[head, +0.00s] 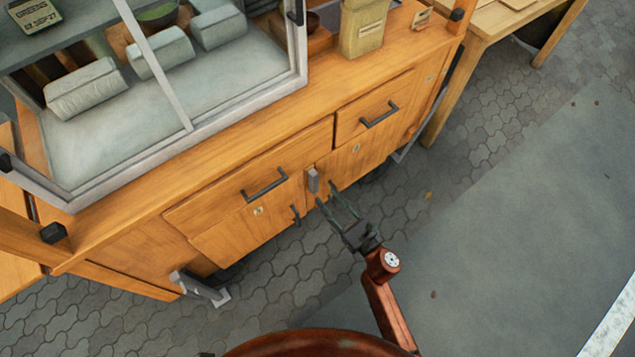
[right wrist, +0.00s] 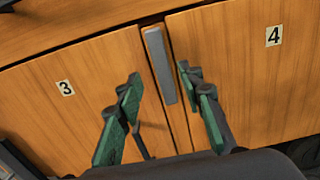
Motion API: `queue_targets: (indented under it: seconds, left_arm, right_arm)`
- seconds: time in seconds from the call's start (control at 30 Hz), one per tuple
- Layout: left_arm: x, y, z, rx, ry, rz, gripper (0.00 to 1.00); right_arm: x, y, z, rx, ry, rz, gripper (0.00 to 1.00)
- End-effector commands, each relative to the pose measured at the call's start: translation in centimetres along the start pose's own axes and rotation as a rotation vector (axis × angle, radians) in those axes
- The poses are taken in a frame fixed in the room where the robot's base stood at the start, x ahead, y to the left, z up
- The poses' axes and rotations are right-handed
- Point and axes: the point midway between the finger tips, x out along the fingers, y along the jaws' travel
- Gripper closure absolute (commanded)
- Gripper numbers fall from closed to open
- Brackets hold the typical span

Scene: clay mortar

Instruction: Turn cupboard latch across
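The cupboard latch (head: 313,181) is a short grey bar on the cart front, between two wooden doors. In the right wrist view the latch (right wrist: 160,65) runs lengthwise along the seam between door 3 (right wrist: 55,120) and door 4 (right wrist: 255,85). My right gripper (head: 327,195) is open and empty, just in front of the doors. In the right wrist view its green-padded fingers (right wrist: 160,78) appear on either side of the latch; I cannot tell whether either touches it. My left gripper is not in view.
Above the doors are drawers with dark handles (head: 265,185) (head: 379,115). A dark door handle (head: 296,215) sits left of my gripper. A glazed case (head: 190,125) stands on the cart top. A wooden table (head: 490,25) stands upper right. Open paving (head: 500,150) lies right.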

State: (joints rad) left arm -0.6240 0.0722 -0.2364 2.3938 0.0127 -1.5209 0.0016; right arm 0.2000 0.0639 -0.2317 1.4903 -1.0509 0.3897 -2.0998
Motion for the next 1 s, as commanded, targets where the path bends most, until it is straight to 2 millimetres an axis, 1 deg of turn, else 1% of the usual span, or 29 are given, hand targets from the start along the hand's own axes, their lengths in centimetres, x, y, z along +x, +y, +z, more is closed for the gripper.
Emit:
queue_targets:
  seconds: [0.1,0.13,0.3,0.43,0.6,0.8,1.0]
  left_arm:
    - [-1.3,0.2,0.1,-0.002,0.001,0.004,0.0]
    - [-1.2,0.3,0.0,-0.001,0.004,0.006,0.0]
    - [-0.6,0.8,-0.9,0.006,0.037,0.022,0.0]
    - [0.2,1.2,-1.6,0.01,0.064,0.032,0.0]
    - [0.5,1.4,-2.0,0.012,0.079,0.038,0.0]
    - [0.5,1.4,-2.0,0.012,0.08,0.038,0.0]
    - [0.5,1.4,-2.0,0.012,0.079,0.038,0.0]
  right_arm:
    - [1.9,0.0,-0.1,0.001,0.0,0.001,0.65]
    - [2.4,0.0,-0.1,0.002,0.0,0.001,0.65]
    - [4.9,0.0,-0.3,0.004,0.002,-0.001,0.65]
    - [6.2,-0.1,-0.2,0.005,0.003,-0.002,0.65]
    - [6.9,-0.1,-0.2,0.006,0.004,-0.003,0.65]
    - [6.9,-0.1,-0.1,0.006,0.003,-0.003,0.65]
    - [6.8,-0.1,-0.1,0.006,0.003,-0.003,0.78]
